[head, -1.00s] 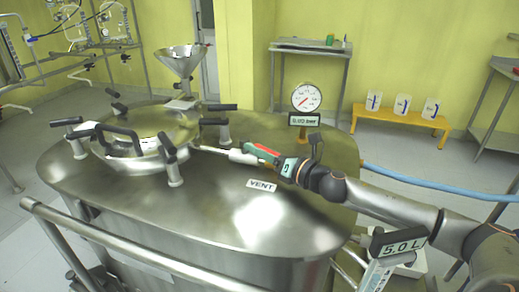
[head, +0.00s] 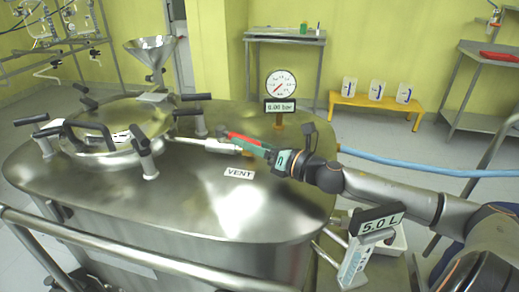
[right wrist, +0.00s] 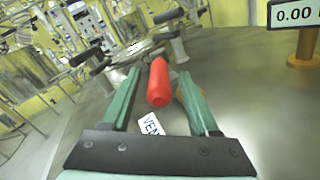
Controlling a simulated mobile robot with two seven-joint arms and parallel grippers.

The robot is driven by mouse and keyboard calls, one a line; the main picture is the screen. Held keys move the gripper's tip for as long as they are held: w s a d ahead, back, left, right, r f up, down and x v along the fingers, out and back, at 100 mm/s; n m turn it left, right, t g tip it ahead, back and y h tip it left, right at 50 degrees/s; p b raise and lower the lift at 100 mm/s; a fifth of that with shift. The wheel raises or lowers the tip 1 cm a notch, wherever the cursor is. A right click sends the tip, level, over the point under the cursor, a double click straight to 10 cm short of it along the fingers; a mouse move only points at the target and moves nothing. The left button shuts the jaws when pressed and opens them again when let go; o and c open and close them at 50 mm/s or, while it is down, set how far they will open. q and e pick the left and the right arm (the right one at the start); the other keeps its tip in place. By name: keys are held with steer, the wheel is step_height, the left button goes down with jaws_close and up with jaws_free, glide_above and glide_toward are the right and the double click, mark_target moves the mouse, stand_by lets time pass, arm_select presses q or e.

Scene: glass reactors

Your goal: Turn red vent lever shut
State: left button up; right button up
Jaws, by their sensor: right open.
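The red vent lever (right wrist: 158,84) shows in the right wrist view as a red handle lying between the two green fingers of my right gripper (right wrist: 155,95). There is a gap on each side of it, and the fingers are open. In the head view the red lever (head: 240,137) sits above the steel vessel top behind the VENT label (head: 239,174), with my right gripper (head: 250,146) around or beside it. The lever's pivot is partly hidden by the gripper. My left gripper is not in view.
A pressure gauge (head: 281,85) with a 0.00 bar display (head: 280,107) stands behind the lever. The round hatch (head: 115,125) with black-handled clamps is to the left. A 5.0 L display (head: 380,222) stands below my right arm. The vessel top in front is clear.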

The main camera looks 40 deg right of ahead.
steer(key=shift+v, duration=1)
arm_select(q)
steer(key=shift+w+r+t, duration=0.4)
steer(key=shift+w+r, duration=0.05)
arm_select(e)
steer(key=shift+s+d, duration=0.15)
steer(key=shift+s, duration=0.45)
steer(key=shift+c, duration=0.2)
